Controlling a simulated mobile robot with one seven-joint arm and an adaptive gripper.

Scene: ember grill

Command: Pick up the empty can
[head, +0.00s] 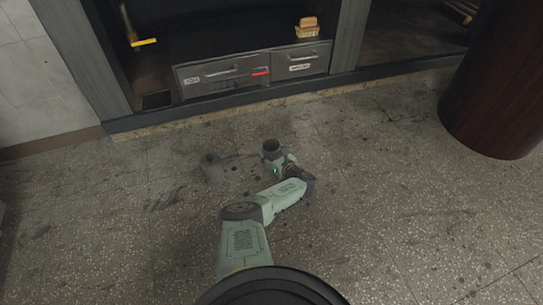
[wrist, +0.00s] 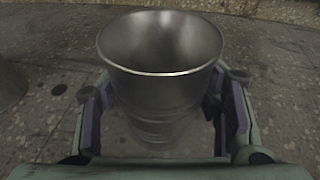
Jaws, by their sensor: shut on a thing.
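The empty can (wrist: 160,95) is a dull grey metal cup shape with a wide open mouth, upright in the wrist view. Its inside looks bare. My gripper (wrist: 163,112) has one finger on each side of the can and is shut on it. In the head view, the can (head: 272,147) stands out dark at the end of my arm, with my gripper (head: 277,162) just below it in the picture. The can's base is hidden, so I cannot tell whether it touches the floor.
A grey object with a small knob on top (head: 211,167) stands on the floor left of the can; its edge shows in the wrist view (wrist: 9,84). Drawers (head: 222,76) lie beyond. A dark red-brown column (head: 497,85) stands at right. Floor at right is clear.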

